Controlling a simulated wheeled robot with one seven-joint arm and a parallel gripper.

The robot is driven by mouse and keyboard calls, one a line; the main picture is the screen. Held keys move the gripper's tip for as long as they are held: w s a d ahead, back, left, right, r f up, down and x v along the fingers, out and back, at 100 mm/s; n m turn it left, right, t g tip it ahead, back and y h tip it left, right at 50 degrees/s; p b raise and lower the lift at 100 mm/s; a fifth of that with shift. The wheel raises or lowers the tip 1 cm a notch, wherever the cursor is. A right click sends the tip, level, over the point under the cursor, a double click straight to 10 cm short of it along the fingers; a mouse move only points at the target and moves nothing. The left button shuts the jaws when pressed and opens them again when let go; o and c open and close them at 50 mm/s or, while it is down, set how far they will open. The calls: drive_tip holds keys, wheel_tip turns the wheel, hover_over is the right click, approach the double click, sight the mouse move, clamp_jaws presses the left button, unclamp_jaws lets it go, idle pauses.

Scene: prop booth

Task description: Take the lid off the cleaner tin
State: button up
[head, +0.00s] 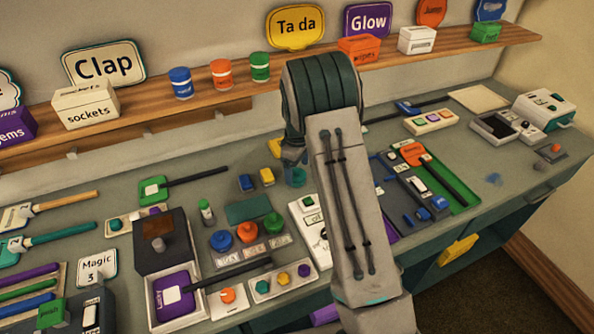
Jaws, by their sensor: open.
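Three tins, one blue (181,85), one orange (222,75) and one green (260,68), stand upright in a row on the wooden shelf. Their labels are too small to read, so I cannot tell which, if any, is the cleaner tin. Each looks closed on top. My gripper (294,165) shows only in small part, low beside my arm and over the table, below the shelf tins. It is open; most of it is hidden behind my arm. A small teal thing (297,177) is just below it; I cannot tell what it is.
The wooden shelf (215,100) also holds a cream sockets box (86,104) and an orange box (359,48). The grey-green table is crowded: blue, orange and green knobs (247,232), a dark box (163,243), a handled green tool (155,190). Bare table shows at the right.

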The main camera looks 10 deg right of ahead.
sight(299, 171)
drive_tip(key=shift+f, duration=0.45)
drive_tip(key=c, duration=1)
drive_tip(key=shift+r, duration=0.15)
drive_tip(key=shift+c, duration=0.2)
drive_tip(key=shift+r, duration=0.3)
drive_tip(key=r, duration=0.1)
drive_tip(key=r+b, duration=0.2)
drive_tip(key=shift+s+d+r, duration=0.15)
drive_tip(key=shift+s+r, duration=0.1)
drive_tip(key=shift+s, duration=0.05)
drive_tip(key=s+d+r+b, duration=0.4)
drive_tip(key=s+r+b, duration=0.1)
drive_tip(key=s, duration=0.5)
drive_tip(key=shift+s, duration=0.15)
